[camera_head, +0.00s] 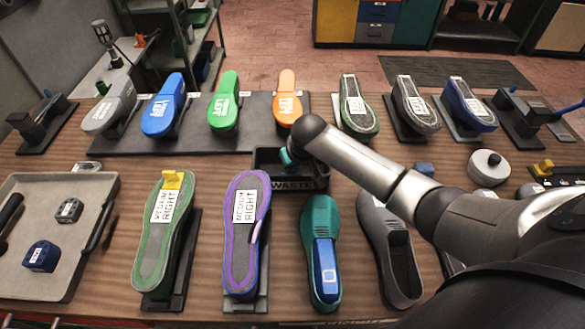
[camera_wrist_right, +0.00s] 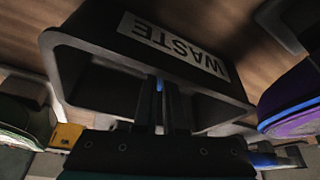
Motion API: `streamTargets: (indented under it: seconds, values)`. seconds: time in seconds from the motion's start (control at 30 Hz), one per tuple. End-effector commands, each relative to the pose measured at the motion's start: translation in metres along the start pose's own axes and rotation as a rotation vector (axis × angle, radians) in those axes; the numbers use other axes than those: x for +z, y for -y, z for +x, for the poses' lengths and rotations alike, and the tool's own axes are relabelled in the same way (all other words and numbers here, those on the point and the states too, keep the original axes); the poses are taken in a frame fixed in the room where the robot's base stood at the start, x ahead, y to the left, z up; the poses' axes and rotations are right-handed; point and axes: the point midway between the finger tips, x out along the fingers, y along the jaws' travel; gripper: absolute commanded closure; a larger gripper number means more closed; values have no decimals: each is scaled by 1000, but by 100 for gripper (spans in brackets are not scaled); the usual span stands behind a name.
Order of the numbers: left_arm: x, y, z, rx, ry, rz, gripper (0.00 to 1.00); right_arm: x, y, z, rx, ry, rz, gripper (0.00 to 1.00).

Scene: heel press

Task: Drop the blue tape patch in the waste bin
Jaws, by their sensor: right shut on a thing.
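The black waste bin (camera_head: 318,184), labelled WASTE on its front, stands mid-table between the two rows of shoe parts. My right gripper (camera_head: 288,157) reaches over the bin's opening in the head view, and my arm hides part of the bin. In the right wrist view the two fingers (camera_wrist_right: 164,110) are close together and point into the mouth of the bin (camera_wrist_right: 85,48). A thin blue sliver, seemingly the blue tape patch (camera_wrist_right: 159,85), shows between the fingertips. Most of it is hidden. My left gripper is not in view.
Two soles labelled RIGHT (camera_head: 165,240) (camera_head: 245,262) and a teal shoe form (camera_head: 320,225) stand in front of the bin. Colored lasts (camera_head: 223,112) line the back row. A grey tray (camera_head: 75,190) lies at left, and a round white-topped container (camera_head: 488,167) at right.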

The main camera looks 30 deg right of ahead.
Motion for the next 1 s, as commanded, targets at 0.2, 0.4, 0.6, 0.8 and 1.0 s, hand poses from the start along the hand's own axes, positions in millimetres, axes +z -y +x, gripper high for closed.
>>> streamTargets:
  seconds: [0.2,0.4,0.6,0.8,1.0]
  values:
    - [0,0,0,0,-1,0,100,0,0,0,0,0,0,100]
    - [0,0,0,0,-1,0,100,1,0,2,0,-1,0,82]
    - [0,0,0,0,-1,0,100,1,0,2,0,0,0,62]
    - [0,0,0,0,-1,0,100,0,0,2,1,-1,0,62]
    - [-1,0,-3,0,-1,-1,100,-1,0,-10,0,-1,-1,62]
